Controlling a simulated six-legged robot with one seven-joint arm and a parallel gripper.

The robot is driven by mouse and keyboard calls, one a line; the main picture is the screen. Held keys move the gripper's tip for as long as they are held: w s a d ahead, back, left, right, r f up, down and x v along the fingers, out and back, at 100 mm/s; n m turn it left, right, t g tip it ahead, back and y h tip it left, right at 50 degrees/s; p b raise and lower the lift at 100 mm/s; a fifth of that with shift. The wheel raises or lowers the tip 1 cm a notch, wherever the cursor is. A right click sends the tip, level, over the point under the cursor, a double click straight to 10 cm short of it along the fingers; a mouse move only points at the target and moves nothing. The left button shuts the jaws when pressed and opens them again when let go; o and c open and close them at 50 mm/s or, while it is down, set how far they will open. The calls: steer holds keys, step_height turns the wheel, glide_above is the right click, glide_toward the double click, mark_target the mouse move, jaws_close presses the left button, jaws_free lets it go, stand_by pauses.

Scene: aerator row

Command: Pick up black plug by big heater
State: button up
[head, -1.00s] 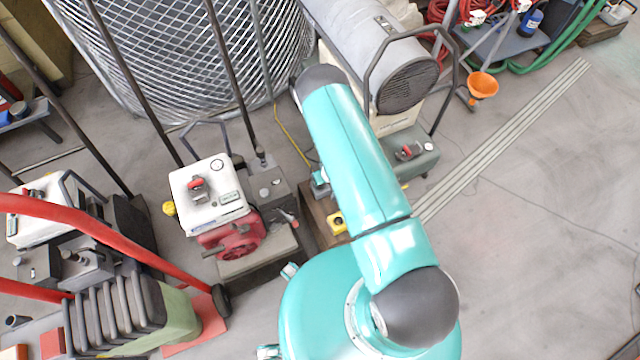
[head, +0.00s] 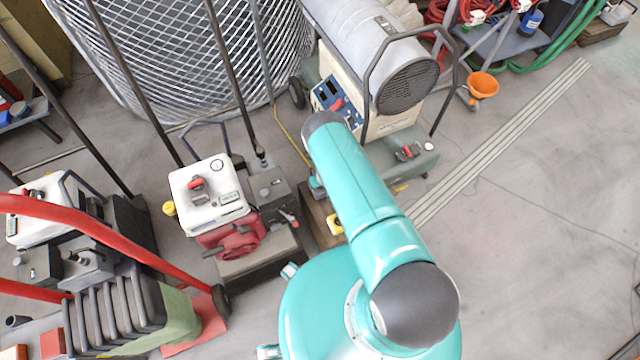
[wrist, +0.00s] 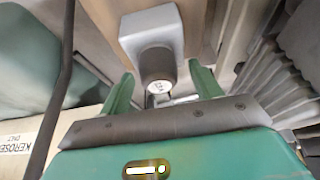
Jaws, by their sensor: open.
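The big heater (head: 372,62) is a grey cylinder on a cream body at the top middle of the head view. In the wrist view, a short black cylinder (wrist: 158,72) with a pale mark on its end projects from a grey block (wrist: 152,32); it looks like the black plug. My gripper (wrist: 163,84) is open, with one green finger on each side of the black cylinder's lower end. I cannot tell whether the fingers touch it. In the head view my arm hides the plug and most of the gripper.
A cream panel lettered KEROSENE ONLY (wrist: 22,140) is at the left of the wrist view. A white and red generator (head: 210,195) stands left of my arm, and a mesh cylinder (head: 185,50) behind it. An orange funnel (head: 482,85) stands at the right. The right floor is open.

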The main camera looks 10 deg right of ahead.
steer(key=c, duration=1.1)
step_height(320, 180, up, 10)
steer(key=shift+f, duration=0.1)
stand_by(0.3)
steer(key=shift+f, duration=0.45)
steer(key=shift+s, duration=0.1)
steer(key=s+d, duration=0.3)
steer(key=s, duration=1.3)
steer(key=shift+s+d, duration=0.15)
steer(key=shift+s, duration=0.1)
stand_by(0.6)
